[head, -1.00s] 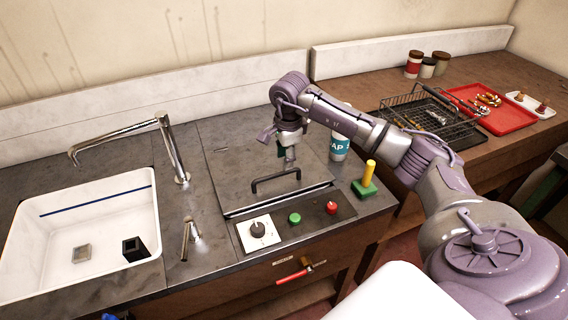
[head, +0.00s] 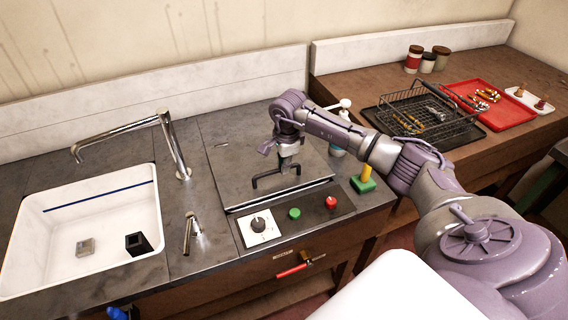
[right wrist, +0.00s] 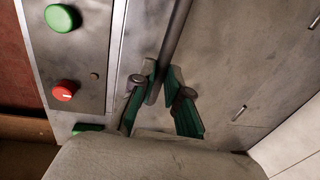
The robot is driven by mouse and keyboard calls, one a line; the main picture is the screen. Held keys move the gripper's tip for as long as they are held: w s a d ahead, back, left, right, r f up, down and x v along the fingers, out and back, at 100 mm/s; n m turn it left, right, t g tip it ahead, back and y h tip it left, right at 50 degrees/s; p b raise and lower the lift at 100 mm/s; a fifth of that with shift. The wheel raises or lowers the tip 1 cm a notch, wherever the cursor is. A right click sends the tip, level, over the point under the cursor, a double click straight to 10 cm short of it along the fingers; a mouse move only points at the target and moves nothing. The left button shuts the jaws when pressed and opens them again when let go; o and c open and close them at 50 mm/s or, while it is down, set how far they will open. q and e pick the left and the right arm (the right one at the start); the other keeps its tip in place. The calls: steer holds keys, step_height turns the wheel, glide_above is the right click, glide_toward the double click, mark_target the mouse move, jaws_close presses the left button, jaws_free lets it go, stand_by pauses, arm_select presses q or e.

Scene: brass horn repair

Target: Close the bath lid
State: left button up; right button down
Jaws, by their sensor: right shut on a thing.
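The bath lid (head: 237,163) is a flat grey metal plate in the worktop, right of the sink. My right gripper (head: 288,166) is at the handle, pointing down. In the right wrist view the handle bar (right wrist: 176,40) runs between the green-padded fingers of my right gripper (right wrist: 168,98), which are shut on it. The lid (right wrist: 225,60) fills the area beside them. My left gripper is not in view.
In front of the lid is a control panel with a dial (head: 258,225), a green button (head: 294,213) and a red button (head: 331,202). A yellow-handled green block (head: 363,185) stands to the right. The sink (head: 80,265) and faucet (head: 165,125) are left.

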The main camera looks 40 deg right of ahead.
steer(key=shift+s+a+f+b, duration=0.1)
steer(key=shift+s+f+b, duration=0.05)
steer(key=shift+f+b, duration=0.45)
steer(key=shift+s+f+b, duration=0.15)
steer(key=shift+f+b, duration=0.4)
steer(key=shift+b, duration=0.05)
steer(key=shift+s+r, duration=0.1)
steer(key=c, duration=1.2)
jaws_free()
steer(key=shift+r, duration=0.15)
steer(key=r, duration=0.4)
steer(key=s+r, duration=0.1)
steer(key=r, duration=0.6)
steer(key=shift+s+a+r, duration=0.2)
steer(key=shift+s+r, duration=0.05)
steer(key=shift+r, duration=0.1)
